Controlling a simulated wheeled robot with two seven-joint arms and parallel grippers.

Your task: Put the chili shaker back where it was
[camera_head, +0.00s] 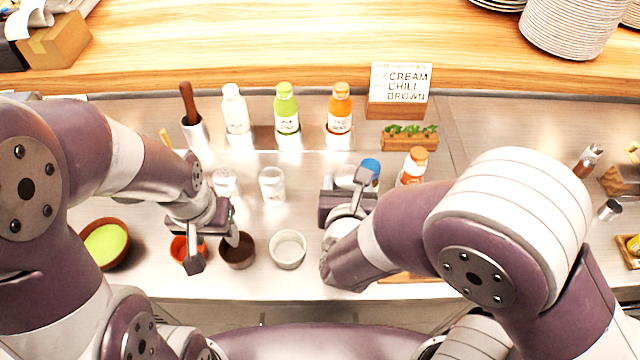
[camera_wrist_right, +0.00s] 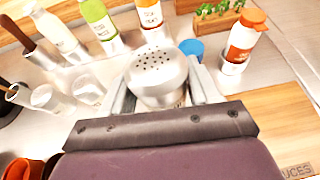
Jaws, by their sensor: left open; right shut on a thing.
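My right gripper (camera_head: 347,192) is shut on a shaker (camera_wrist_right: 158,76) with a domed, perforated metal top. Its label is hidden, so I cannot tell which shaker it is. The shaker looks upright in the right wrist view, between the two fingers (camera_wrist_right: 162,90); in the head view the gripper mostly hides it. Two pale shakers or jars, one (camera_head: 224,181) and another (camera_head: 272,184), stand left of it on the counter. A sign (camera_head: 400,83) at the back reads CREAM, CHILI, BROWN. My left gripper (camera_head: 213,250) is open and empty above the small bowls.
White (camera_head: 236,112), green (camera_head: 287,112) and orange (camera_head: 340,112) bottles line the back. An orange-capped bottle (camera_head: 413,166) and a blue lid (camera_head: 371,168) are close right of the held shaker. A white bowl (camera_head: 288,262) and a brown bowl (camera_head: 237,262) stand in front.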

